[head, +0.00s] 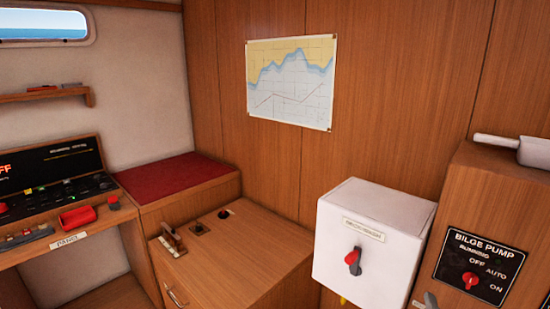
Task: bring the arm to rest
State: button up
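My gripper is not in this view, and no part of my arm can be made out for sure. The task names no other object. A white box (335,235) with a small label and a red-and-grey rotary knob (353,261) stands at centre right. A wooden unit at the right carries a black bilge pump panel (479,266) with a red knob (470,280).
A wooden cabinet (235,260) with a lever handle (172,240) stands in the middle. A console (65,200) with switches is at left, beside a red cushion (183,177). A pale rounded object (512,146) lies on the right unit. A chart (291,82) hangs on the wall.

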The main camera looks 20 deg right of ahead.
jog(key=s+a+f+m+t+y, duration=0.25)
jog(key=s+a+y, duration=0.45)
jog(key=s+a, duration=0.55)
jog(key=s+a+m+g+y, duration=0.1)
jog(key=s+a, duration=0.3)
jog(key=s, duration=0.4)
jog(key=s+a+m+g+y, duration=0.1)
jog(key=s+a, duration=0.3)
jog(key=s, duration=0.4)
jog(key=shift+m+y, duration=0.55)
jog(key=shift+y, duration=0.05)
